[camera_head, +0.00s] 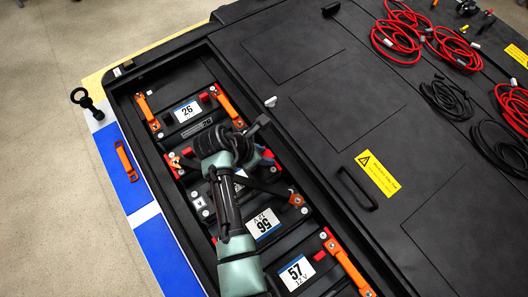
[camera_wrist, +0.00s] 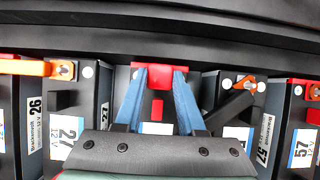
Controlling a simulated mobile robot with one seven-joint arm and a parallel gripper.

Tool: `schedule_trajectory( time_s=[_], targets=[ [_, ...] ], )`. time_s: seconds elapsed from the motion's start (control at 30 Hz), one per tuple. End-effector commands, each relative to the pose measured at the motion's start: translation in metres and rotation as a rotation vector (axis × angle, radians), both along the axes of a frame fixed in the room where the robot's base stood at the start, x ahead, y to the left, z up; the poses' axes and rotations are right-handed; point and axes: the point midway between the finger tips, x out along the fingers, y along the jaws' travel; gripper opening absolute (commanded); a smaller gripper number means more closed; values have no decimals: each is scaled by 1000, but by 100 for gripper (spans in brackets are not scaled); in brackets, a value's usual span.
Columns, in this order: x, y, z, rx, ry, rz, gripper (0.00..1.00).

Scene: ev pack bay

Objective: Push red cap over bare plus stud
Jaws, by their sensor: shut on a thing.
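In the wrist view my gripper (camera_wrist: 160,76) has its two blue fingers on either side of a red cap (camera_wrist: 158,68), shut on it. The cap is at the far end of a dark battery module (camera_wrist: 120,88), between the module labelled 27 (camera_wrist: 70,130) and one with an orange lug (camera_wrist: 245,82). A smaller red block (camera_wrist: 157,108) shows between the fingers. No bare plus stud shows at the cap, and I cannot tell whether the cap touches or covers one. In the head view my wrist hides the cap and fingertips.
Orange busbars (camera_head: 147,110) (camera_head: 345,262) join modules in the pack's long trough. The black trough wall (camera_wrist: 160,40) runs close beyond the cap. A black cover (camera_head: 330,110) lies to the right, with red cables (camera_head: 397,38) at its far side. A loose orange strap (camera_head: 127,160) lies on the blue edge.

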Motion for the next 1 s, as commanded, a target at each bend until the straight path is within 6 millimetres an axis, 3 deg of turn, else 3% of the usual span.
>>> schedule_trajectory(
  time_s=[0.53, 0.57, 0.73, 1.0],
  targets=[
    [0, 0, -12, -1, 1, 0, 0],
    [0, 0, -11, 0, 0, 0, 42],
    [0, 0, -11, 0, 0, 0, 73],
    [0, 0, -11, 0, 0, 0, 74]
  ],
)
